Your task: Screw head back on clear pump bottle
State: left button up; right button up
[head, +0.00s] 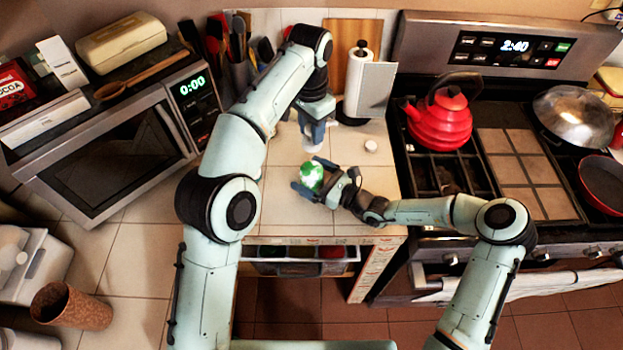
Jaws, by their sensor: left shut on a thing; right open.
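A small bottle with a green and white surface (311,176) stands on the tiled counter, seen from above. My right gripper (312,178) is low at the counter, with its open fingers on either side of this bottle; I cannot tell whether they touch it. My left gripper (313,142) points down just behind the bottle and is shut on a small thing. Its fingers hide most of that thing, so I cannot tell whether it is the pump head. A small white round item (371,146) sits on the counter to the right.
A paper towel holder (370,88) and a utensil crock (240,78) stand at the back. The microwave (120,150) is on the left. The stove with a red kettle (440,122) borders the counter on the right. The counter front is clear.

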jog(key=shift+w+a, duration=0.1)
jog(key=shift+a, duration=0.1)
jog(key=c, duration=1.5)
pick_arm(q)
send_over(312, 162)
jog(key=shift+f, duration=2.5)
jog(key=shift+f, duration=0.1)
jog(key=shift+f, duration=0.8)
jog(key=shift+f, duration=0.55)
